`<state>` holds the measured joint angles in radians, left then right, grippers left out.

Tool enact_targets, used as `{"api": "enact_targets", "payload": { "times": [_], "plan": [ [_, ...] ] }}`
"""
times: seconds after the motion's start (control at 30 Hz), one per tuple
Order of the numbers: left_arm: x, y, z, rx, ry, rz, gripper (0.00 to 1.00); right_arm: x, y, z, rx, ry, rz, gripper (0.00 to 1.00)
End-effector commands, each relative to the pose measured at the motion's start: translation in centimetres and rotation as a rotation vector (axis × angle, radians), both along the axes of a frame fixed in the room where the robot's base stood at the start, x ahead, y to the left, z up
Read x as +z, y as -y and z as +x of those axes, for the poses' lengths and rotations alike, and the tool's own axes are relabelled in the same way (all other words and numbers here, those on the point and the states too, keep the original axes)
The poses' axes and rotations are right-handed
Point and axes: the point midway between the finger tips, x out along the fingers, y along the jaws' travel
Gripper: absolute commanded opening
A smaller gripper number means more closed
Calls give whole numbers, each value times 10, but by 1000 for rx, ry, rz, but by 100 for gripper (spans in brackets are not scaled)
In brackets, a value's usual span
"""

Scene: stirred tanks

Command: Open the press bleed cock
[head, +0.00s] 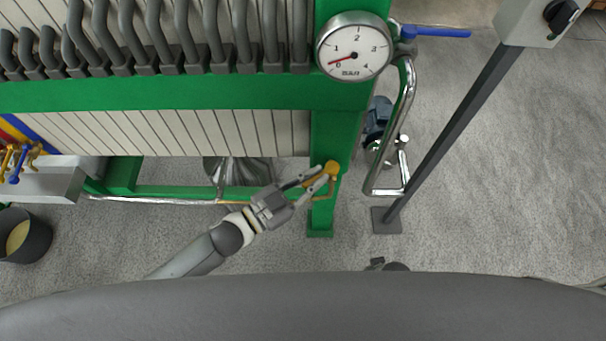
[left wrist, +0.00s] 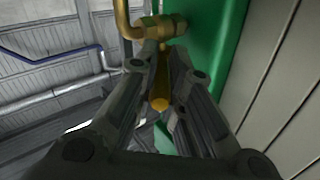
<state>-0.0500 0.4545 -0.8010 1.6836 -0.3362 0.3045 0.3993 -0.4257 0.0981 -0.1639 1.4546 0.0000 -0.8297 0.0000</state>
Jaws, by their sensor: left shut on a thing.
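The press bleed cock (head: 332,167) is a small brass-yellow valve on the green leg of the press, with a bent brass pipe below it in the head view. My left gripper (head: 320,178) reaches it from the lower left. In the left wrist view the cock's brass body (left wrist: 164,27) is just beyond the fingertips. Its yellow lever (left wrist: 160,92) lies between the two fingers, pointing back toward my palm. My left gripper (left wrist: 163,62) is shut on this lever. The fingers hide the lever's sides. My right gripper does not show.
A pressure gauge (head: 354,47) reads near zero above the cock. A blue-handled valve (head: 440,32), a bent steel pipe (head: 405,100) and a grey post (head: 450,130) with a switch box stand to the right. A dark bucket (head: 40,243) stands at the far left. Grey floor is free at right.

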Motion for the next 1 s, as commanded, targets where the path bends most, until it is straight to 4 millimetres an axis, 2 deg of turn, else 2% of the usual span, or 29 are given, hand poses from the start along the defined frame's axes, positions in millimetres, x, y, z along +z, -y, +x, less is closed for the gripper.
{"api": "enact_targets", "payload": {
  "times": [0.03, 0.6, 0.63, 0.7, 0.87, 1.0],
  "plan": [
    [-5, 2, -3, 5, -10, 8, 0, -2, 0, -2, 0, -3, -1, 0],
    [-7, 6, -3, 18, -10, 11, 0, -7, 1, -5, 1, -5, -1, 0],
    [-7, 6, -4, 18, -11, 12, 13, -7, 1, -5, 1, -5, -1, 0],
    [-7, 6, -3, 18, -11, 12, 22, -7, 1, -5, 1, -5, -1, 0],
    [-8, 4, -5, 19, -11, 13, 23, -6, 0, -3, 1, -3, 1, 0],
    [-9, -9, -13, 20, -14, 14, 23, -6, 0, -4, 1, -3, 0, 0]
  ]
}}
